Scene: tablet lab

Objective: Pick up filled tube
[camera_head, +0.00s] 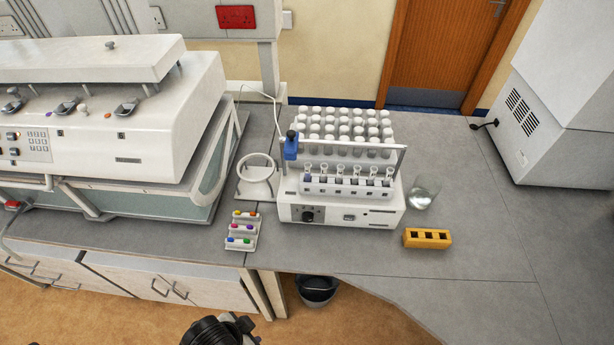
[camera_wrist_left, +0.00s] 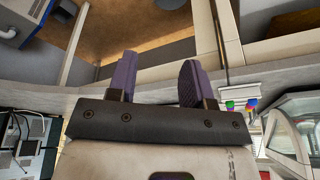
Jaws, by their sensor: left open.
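Several clear tubes (camera_head: 350,174) stand upright in the front row of the white fraction collector (camera_head: 340,212). Their contents are too small to make out, so I cannot tell which one is filled. Behind them are several rows of white-topped tubes (camera_head: 344,126). My right gripper is not in view.
A glass beaker (camera_head: 423,195) stands right of the collector. A blue dispensing head (camera_head: 291,146) sits at its left. A white ring holder (camera_head: 256,176) and a small rack with coloured caps (camera_head: 243,230) are to its left. A large white machine (camera_head: 100,110) fills the left.

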